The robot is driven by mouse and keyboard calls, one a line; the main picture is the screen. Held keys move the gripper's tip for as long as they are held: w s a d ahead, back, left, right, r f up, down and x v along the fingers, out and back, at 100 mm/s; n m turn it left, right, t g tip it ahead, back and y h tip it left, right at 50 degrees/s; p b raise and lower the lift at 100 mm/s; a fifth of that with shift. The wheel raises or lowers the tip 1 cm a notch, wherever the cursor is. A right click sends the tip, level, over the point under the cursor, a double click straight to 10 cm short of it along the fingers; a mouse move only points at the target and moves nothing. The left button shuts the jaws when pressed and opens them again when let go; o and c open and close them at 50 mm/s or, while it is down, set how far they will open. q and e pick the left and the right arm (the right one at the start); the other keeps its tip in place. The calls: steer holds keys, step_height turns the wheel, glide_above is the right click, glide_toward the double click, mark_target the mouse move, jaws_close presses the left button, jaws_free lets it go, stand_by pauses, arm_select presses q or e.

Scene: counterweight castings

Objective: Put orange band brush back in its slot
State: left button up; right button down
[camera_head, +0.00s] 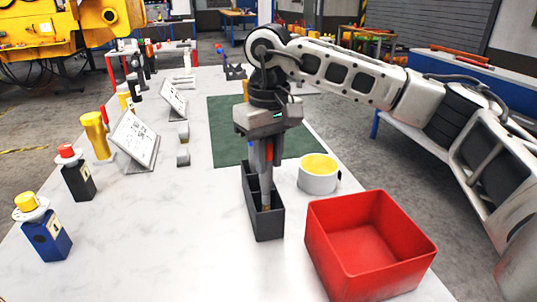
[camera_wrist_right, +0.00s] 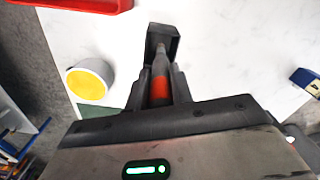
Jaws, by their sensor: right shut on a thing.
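The orange band brush (camera_wrist_right: 160,88) stands upright between the fingers of my right gripper (camera_head: 264,150), which is shut on it. The wrist view also shows the fingers (camera_wrist_right: 158,92) on either side of the brush. A dark grey slotted holder (camera_head: 268,226) stands on the table below. The brush's lower end is at the nearest compartment of the holder, which also shows in the wrist view (camera_wrist_right: 173,38). I cannot tell how deep it sits. A small blue piece shows just left of the fingers. My left gripper is not in view.
A red bin (camera_head: 370,250) stands right of the holder, and a white pot with a yellow top (camera_head: 319,172) is behind the bin. A green mat (camera_head: 228,130) lies behind. Bottles (camera_head: 45,235) and sign stands (camera_head: 135,140) line the left.

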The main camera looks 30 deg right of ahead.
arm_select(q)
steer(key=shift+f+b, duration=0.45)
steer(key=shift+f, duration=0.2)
arm_select(e)
steer(key=shift+f, duration=0.7)
steer(key=shift+f+b, duration=0.95)
steer(key=shift+f, duration=0.4)
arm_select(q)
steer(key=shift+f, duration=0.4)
arm_select(e)
steer(key=c, duration=1.1)
jaws_free()
steer(key=shift+c, duration=0.2)
steer(key=shift+r, duration=0.35)
step_height(320, 180, up, 14)
steer(key=shift+r+p, duration=0.25)
steer(key=shift+p, duration=0.85)
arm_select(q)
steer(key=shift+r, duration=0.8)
arm_select(e)
steer(key=shift+r, duration=0.4)
